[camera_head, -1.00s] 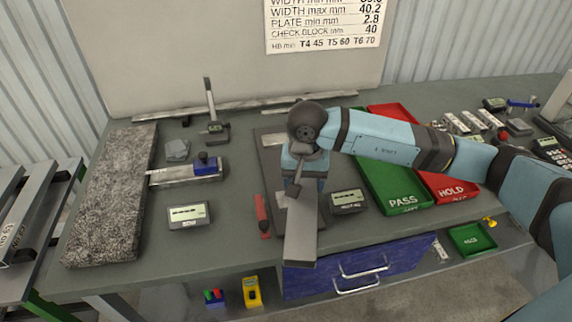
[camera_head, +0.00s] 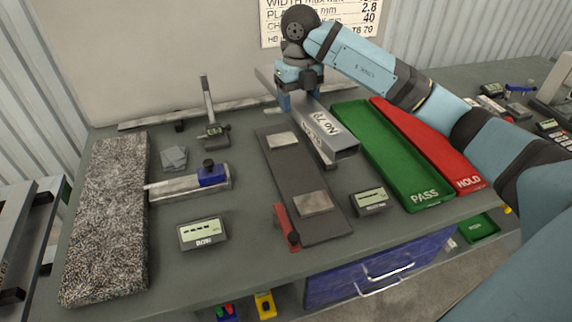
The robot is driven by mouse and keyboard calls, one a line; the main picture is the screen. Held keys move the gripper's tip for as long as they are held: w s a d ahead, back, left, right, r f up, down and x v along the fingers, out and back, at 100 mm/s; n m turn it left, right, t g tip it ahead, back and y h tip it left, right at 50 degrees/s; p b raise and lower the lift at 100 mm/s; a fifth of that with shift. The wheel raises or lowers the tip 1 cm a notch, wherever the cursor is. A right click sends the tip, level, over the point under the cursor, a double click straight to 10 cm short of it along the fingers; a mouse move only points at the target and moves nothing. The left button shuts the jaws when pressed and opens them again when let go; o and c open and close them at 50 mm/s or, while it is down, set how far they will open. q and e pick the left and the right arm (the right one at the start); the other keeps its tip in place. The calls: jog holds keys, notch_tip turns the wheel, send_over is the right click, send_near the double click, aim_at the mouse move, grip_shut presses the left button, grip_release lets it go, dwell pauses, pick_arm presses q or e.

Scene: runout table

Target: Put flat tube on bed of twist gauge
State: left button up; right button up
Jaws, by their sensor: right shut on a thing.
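The flat tube (camera_head: 335,141), a grey rectangular section with an open near end and a marking on its top, is in my right gripper (camera_head: 299,98). The gripper is shut on it toward its far end. The tube slants from back left to front right, above the far right part of the twist gauge. The gauge's bed (camera_head: 289,170) is a long dark plate with two pale pads, both bare in view. A red lever (camera_head: 286,228) sits at its near left corner. I cannot tell whether the tube touches anything below. My left gripper is not in view.
The green PASS tray (camera_head: 391,160) and red HOLD tray (camera_head: 440,150) lie right of the gauge. A small display (camera_head: 370,201) stands beside the bed, another (camera_head: 202,232) to its left. A granite slab (camera_head: 107,220) and a blue-headed measuring tool (camera_head: 212,175) are further left.

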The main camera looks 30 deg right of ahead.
jog(key=shift+w+d+r+m, duration=0.1)
jog(key=shift+w+r+m, duration=0.15)
jog(key=shift+m, duration=0.35)
jog(key=shift+w+f, duration=0.1)
jog(key=shift+m, duration=0.3)
notch_tip(320, 180, down, 15)
jog(key=shift+p, duration=0.5)
jog(key=shift+f, duration=2.3)
jog(key=o, duration=1.3)
jog(key=shift+f, duration=0.15)
jog(key=shift+c, duration=0.2)
